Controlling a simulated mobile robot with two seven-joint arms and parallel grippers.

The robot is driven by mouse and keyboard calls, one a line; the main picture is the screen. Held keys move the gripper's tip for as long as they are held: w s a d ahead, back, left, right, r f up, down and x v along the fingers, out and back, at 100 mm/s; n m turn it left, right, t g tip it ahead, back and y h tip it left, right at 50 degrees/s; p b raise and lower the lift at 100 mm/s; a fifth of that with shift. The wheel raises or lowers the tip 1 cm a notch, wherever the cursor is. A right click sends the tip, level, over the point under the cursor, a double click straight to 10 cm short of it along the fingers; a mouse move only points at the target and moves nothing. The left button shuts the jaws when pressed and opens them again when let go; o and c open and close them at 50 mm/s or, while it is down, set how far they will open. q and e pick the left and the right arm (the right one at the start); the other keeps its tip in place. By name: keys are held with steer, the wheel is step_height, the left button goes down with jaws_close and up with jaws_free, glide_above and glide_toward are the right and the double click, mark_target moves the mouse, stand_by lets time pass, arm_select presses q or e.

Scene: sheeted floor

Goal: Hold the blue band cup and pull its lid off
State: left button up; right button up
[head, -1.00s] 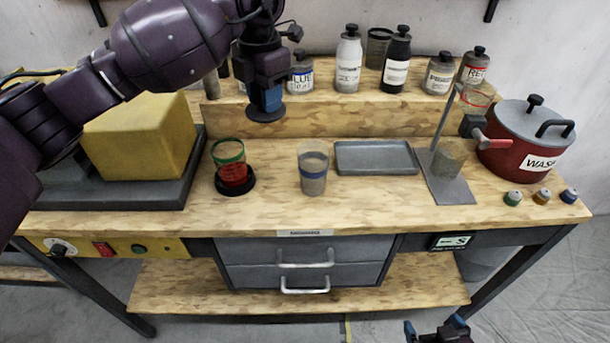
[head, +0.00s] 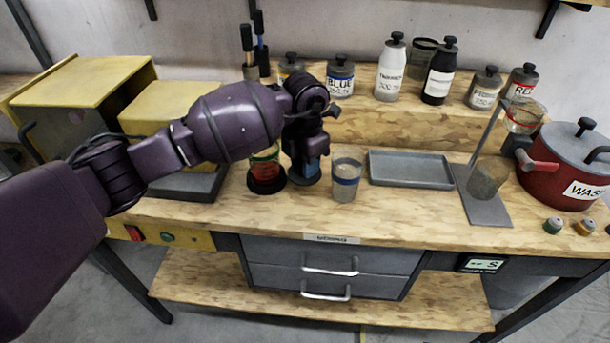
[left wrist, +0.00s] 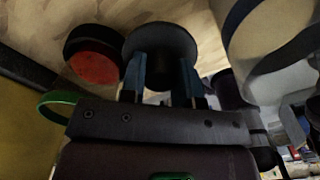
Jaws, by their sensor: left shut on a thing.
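The blue band cup (head: 346,175) stands upright on the wooden bench, open at the top, with grey contents. My left gripper (head: 308,170) is just left of it, pointing down, its blue fingers shut on a dark round lid (head: 297,180). The lid is apart from the cup, low over the bench; I cannot tell whether it touches the wood. In the left wrist view the lid (left wrist: 160,45) sits at the fingertips, and the banded cup (left wrist: 270,50) is on the right. My right gripper is not in view.
A green-rimmed cup with red contents (head: 266,172) stands on a black disc close left of my left gripper. A grey tray (head: 410,169) lies right of the banded cup. Bottles line the raised shelf; a red pot (head: 560,178) stands far right.

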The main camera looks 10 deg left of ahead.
arm_select(q)
steer(key=shift+f, duration=2)
steer(key=shift+f, duration=0.1)
steer(key=o, duration=1)
steer(key=shift+r, duration=0.2)
step_height(320, 180, up, 12)
steer(key=shift+f, duration=0.1)
